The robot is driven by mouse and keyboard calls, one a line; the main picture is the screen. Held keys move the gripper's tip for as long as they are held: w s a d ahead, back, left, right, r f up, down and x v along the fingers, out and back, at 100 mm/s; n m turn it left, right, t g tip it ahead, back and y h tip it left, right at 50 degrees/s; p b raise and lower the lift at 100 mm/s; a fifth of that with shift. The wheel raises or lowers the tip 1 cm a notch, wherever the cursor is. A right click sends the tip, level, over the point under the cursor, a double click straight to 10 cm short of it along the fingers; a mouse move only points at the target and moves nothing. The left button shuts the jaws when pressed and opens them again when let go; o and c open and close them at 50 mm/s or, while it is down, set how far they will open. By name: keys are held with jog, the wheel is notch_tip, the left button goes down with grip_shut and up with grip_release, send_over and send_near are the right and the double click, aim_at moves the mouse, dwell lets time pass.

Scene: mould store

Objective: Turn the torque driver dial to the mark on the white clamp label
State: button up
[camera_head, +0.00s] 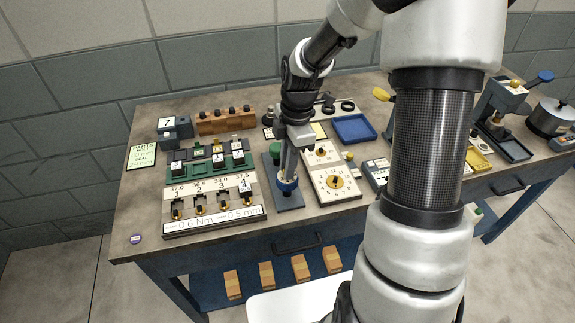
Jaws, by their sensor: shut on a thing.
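My gripper (288,172) points down over a dark blue stand (292,205) at the front middle of the bench. It is shut on an upright piece with a blue collar (287,185), which looks like the torque driver; the jaws hide most of it, and its dial mark is too small to read. A white label (212,224) reading 0.6 Nm and 0.5 mm runs along the front of a grey block with several numbered clamps (198,205). Whether it is the clamp label is unclear. A cream panel with a yellow dial (337,182) stands right of my gripper.
A green rack (250,160) with small blocks lies behind the clamps, left of my gripper. A green knob (274,148) stands close to its left. A blue tray (354,129) lies at the back. My arm hides part of the bench's right side. The front left corner is mostly clear.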

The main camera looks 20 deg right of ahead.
jog(key=shift+r+n+p, duration=0.1)
jog(key=shift+n+p, duration=0.2)
jog(key=shift+n, duration=0.3)
jog(key=shift+n+p, duration=0.35)
jog(key=shift+n, duration=0.05)
jog(key=o, duration=1.4)
notch_tip(320, 180, up, 6)
jog(key=p, duration=0.4)
jog(key=shift+p, duration=0.4)
jog(key=shift+r+p, duration=0.6)
jog(key=shift+r, duration=0.3)
